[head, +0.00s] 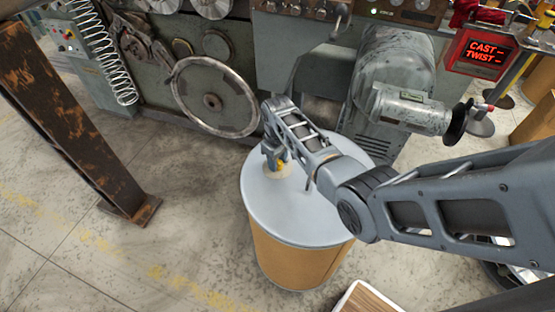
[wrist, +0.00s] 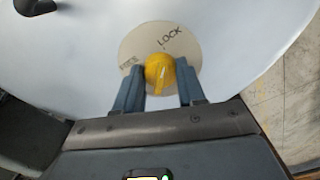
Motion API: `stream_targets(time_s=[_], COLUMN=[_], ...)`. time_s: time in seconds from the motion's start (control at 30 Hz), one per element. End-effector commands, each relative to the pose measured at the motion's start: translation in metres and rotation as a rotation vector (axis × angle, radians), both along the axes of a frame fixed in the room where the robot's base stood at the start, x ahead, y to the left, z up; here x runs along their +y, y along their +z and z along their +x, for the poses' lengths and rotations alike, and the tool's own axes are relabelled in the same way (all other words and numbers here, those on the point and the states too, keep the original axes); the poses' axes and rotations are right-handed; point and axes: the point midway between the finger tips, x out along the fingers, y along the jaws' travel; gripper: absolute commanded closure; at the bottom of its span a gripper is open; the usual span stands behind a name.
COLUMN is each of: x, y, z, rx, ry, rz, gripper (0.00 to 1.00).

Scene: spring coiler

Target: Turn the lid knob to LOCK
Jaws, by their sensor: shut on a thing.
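The lid (head: 310,215) is a pale round top on a tan drum (head: 290,258) in front of the machine. In the wrist view the lid (wrist: 225,45) fills most of the picture. A yellow knob (wrist: 160,72) sits on a round beige label plate (wrist: 192,50). The word LOCK is printed above and right of the knob, and a fainter, hard-to-read word is at the left. My gripper (wrist: 161,84) is shut on the knob, a blue-grey finger on each side. In the head view the gripper (head: 277,163) hides most of the knob (head: 281,165).
A large handwheel (head: 214,97) and a grey motor housing (head: 395,70) stand close behind the drum. A rusty post (head: 70,120) rises at the left. A red display (head: 484,52) reads CAST and TWIST. The floor left of the drum is clear.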

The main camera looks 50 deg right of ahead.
Motion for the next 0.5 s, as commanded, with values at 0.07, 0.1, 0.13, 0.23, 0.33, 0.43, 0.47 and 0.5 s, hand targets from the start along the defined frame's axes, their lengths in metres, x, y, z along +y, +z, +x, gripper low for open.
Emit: stream_targets(time_s=[0.07,0.1,0.13,0.23,0.33,0.43,0.47,0.5], x=[-0.0004,-0.0004,-0.0004,-0.0003,-0.0004,-0.0003,-0.0003,-0.0003], y=[0.0001,0.0,0.0,0.0,0.0001,0.0001,0.0001,0.0001], z=[-0.0003,-0.0002,-0.0002,-0.0002,-0.0001,-0.0001,0.0,0.0], rx=[0.001,0.001,0.0,0.0,0.0,0.0,0.0,0.0], ry=[-0.004,-0.005,-0.005,-0.005,-0.004,-0.004,-0.004,-0.004], rz=[0.0,0.0,0.0,0.0,0.0,0.0,0.0,0.0], gripper=[0.91,0.91,0.91,0.91,0.91,0.54,0.51,0.47])
